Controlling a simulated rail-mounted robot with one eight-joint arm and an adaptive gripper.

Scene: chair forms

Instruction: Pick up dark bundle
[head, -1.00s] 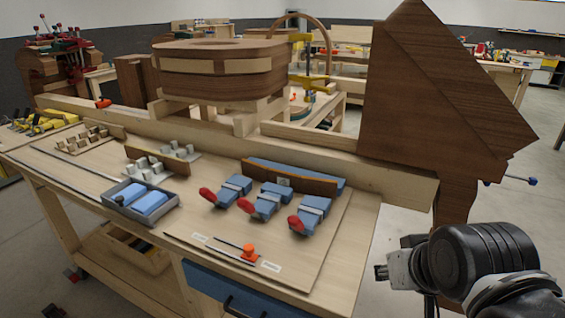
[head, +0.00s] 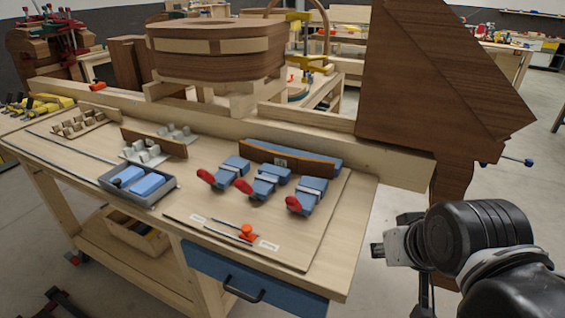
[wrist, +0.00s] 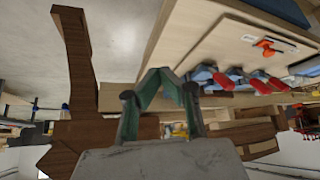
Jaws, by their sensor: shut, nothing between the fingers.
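No single thing is plainly marked as the dark bundle. Two dark brown strips stand on edge on the bench: a right strip (head: 306,166) along a blue bar behind the blue clamps, and a left strip (head: 154,143) between pale grey blocks. I cannot tell whether either is a bundle of layers. My gripper (head: 376,249) is off the bench's right end, pointing left, clear of the strips. In the wrist view my gripper (wrist: 160,72) has its green-padded fingers meeting at the tips, with nothing between them.
Several blue clamps with red ends (head: 265,186) stand before the right strip. A grey tray (head: 151,201) holds blue blocks. An orange knob (head: 247,231) lies at the front. A large dark wooden form (head: 430,80) rises at right. Floor is free between bench and arm.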

